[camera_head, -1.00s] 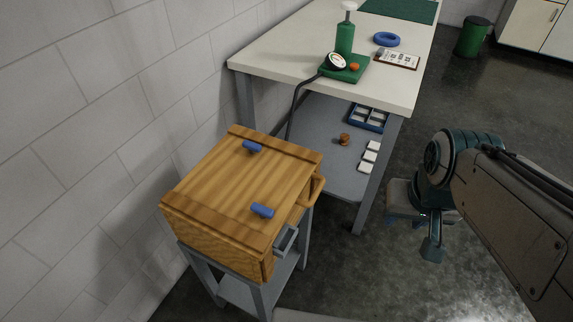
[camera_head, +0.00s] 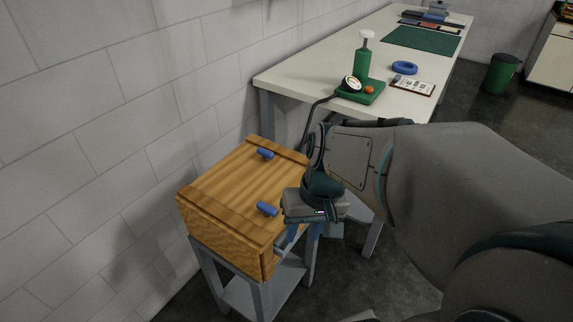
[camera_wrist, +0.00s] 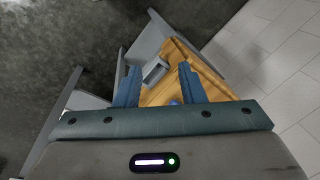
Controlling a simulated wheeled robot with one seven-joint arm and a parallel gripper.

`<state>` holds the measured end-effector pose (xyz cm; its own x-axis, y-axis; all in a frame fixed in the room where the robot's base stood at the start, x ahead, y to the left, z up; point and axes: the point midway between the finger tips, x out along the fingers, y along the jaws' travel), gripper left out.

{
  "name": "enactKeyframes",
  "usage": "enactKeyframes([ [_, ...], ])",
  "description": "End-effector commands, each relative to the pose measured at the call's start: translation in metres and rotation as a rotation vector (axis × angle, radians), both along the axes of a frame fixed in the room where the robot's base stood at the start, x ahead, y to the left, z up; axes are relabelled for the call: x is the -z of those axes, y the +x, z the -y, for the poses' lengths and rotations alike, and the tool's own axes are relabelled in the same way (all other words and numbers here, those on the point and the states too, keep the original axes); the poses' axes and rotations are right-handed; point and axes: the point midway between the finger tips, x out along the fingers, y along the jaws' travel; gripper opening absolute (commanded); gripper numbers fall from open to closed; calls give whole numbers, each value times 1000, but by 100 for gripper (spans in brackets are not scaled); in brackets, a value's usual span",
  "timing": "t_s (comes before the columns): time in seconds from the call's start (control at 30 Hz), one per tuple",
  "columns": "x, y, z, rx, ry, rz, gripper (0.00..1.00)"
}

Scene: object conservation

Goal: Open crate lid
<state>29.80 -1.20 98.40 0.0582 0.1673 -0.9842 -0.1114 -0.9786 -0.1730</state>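The wooden crate (camera_head: 222,236) stands on a grey stand against the wall. Its planked lid (camera_head: 235,185) lies flat and shut on top. Two blue cylinders, one far (camera_head: 265,153) and one near (camera_head: 267,208), lie on the lid. My gripper (camera_head: 302,238) points down at the crate's right side, covering part of that side. In the wrist view my gripper's two blue-grey fingers (camera_wrist: 158,67) are spread apart, with nothing held between them. A grey handle (camera_wrist: 155,71) on the crate's side shows beyond and between the fingertips. Whether the fingers touch it cannot be told.
A white worktable (camera_head: 300,72) stands behind the crate, with a green bottle (camera_head: 362,66), blue ring (camera_head: 404,68) and clipboard (camera_head: 412,86) on it. A dark cable hangs from its near edge. The wall (camera_head: 90,130) runs close along the crate's left. A green bin (camera_head: 500,73) stands far right.

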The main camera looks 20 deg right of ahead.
Motion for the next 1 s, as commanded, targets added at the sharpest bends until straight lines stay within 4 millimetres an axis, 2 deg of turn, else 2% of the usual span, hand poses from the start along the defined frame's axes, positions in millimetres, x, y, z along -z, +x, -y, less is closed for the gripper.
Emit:
enactKeyframes([
  [0.03,15,3,6,41,74,-54,36],
  [0.27,52,28,28,186,473,-115,36],
  [0.37,65,43,48,265,648,-60,36],
  [0.53,87,68,102,422,899,138,36],
  [0.7,106,77,161,566,1031,377,36],
  [0.8,114,77,186,624,1061,482,36],
  [0.9,118,77,201,655,1070,546,36],
  [1.0,120,79,205,666,1073,569,36],
])
